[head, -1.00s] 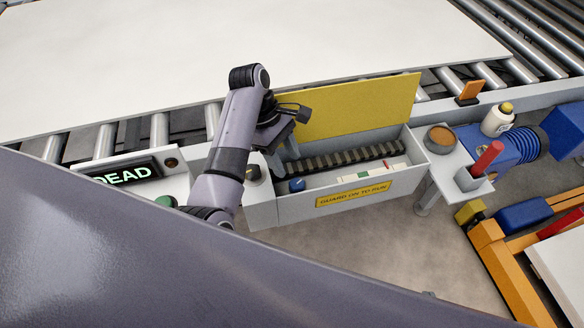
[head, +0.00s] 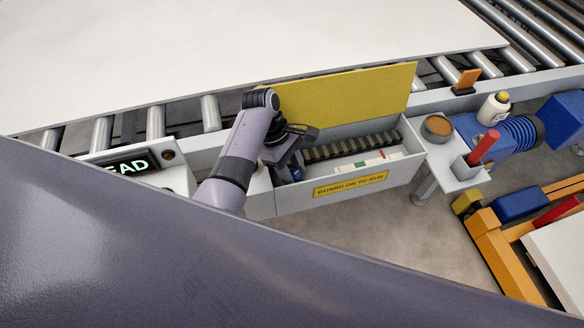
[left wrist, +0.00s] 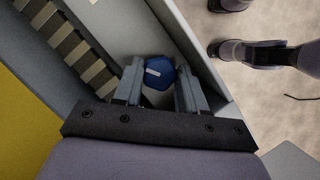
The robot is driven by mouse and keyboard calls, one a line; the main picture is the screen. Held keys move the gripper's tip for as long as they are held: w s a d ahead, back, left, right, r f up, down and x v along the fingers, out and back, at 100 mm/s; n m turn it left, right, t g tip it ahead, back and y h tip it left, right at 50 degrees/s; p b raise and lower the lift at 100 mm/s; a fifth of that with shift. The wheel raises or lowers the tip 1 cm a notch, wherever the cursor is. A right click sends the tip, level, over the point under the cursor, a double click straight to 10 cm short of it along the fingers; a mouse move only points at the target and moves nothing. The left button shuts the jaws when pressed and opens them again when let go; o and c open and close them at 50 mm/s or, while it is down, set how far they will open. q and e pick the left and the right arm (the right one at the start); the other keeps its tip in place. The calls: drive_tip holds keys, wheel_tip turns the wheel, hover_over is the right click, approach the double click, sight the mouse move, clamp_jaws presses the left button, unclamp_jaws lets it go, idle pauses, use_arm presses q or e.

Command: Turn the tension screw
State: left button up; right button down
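The tension screw seems to be the blue knob with a white mark (left wrist: 158,72), inside the grey guard box near its wall. In the left wrist view my left gripper (left wrist: 160,85) has its two fingers apart, one on each side of the knob. I cannot tell whether they touch it. In the head view my left gripper (head: 294,165) reaches down into the left end of the box (head: 290,200) and mostly hides the knob. My right gripper is not in view.
The yellow guard lid (head: 345,98) stands open behind the box. A dark ribbed belt (head: 350,146) runs along inside. A display (head: 128,168) is at left. A brown-filled cup (head: 437,128), a white bottle (head: 493,109) and a red handle (head: 482,149) stand at right.

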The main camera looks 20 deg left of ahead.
use_arm(q)
drive_tip(key=shift+c, duration=1.2)
drive_tip(key=shift+m, duration=0.3)
drive_tip(key=m+g, duration=0.1)
drive_tip(key=m, duration=0.1)
drive_tip(key=m+g+y, duration=0.1)
drive_tip(key=m, duration=0.2)
drive_tip(key=shift+w, duration=0.2)
drive_tip(key=m+y, duration=0.1)
drive_tip(key=m, duration=0.2)
drive_tip(key=shift+w+d+m+g, duration=0.1)
drive_tip(key=shift+m+g, duration=0.3)
drive_tip(key=m, duration=0.1)
drive_tip(key=m+y, duration=0.1)
drive_tip(key=m, duration=0.1)
drive_tip(key=shift+d+m+g+y+b, duration=0.1)
drive_tip(key=shift+m+g+y+b, duration=0.2)
drive_tip(key=m, duration=0.2)
drive_tip(key=m+y, duration=0.1)
drive_tip(key=m, duration=0.1)
drive_tip(key=shift+d+m+y, duration=0.15)
drive_tip(key=shift+m+y, duration=0.15)
drive_tip(key=shift+d+m+y, duration=0.1)
drive_tip(key=shift+m+y, duration=0.7)
drive_tip(key=shift+m, duration=1.2)
drive_tip(key=shift+t+p, duration=0.3)
drive_tip(key=shift+t, duration=0.1)
